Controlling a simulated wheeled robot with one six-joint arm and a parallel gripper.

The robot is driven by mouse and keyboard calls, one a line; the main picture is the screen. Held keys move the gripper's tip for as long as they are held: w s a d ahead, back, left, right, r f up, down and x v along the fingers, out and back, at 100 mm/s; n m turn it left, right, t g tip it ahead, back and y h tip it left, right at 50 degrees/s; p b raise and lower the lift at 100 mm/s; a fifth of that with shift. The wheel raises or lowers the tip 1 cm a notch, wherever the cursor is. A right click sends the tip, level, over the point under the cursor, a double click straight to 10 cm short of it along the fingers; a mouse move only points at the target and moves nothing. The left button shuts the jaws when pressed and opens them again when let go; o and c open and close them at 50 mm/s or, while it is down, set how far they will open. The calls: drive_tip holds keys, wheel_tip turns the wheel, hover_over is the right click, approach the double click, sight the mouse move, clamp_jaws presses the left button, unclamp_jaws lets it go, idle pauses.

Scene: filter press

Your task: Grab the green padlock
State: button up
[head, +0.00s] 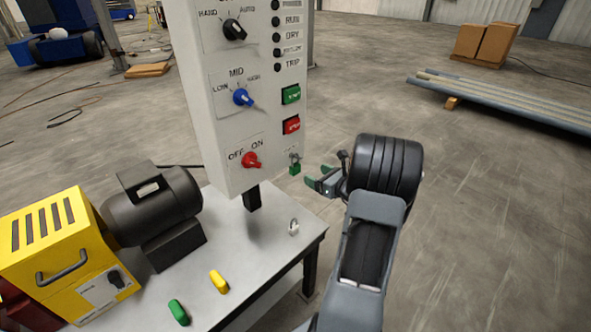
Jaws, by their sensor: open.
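A small green padlock (295,169) hangs at the lower right of the grey control panel (222,150), below the red push button. Its metal shackle shows above the green body, at a small fitting on the panel. My gripper (317,177) is just right of the padlock in the picture, its fingers pointing left toward the panel. The jaws are open and empty, and a gap shows between them and the padlock. The exact depth between them is hard to tell.
A metal table (255,262) stands under the panel. It bears a yellow machine (60,250), a dark motor (155,207), a green piece (178,312), a yellow piece (219,281) and a small silvery item (293,227). The floor to the right is mostly clear.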

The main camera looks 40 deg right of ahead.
sight(298, 167)
drive_tip(key=shift+a+p+x, duration=0.1)
drive_tip(key=shift+p+x, duration=0.1)
drive_tip(key=shift+x, duration=2.15)
drive_tip(key=shift+a+p+x, duration=0.15)
drive_tip(key=shift+x, duration=2.2)
drive_tip(key=shift+r, duration=0.1)
drive_tip(key=c, duration=1)
drive_tip(key=shift+c, duration=0.2)
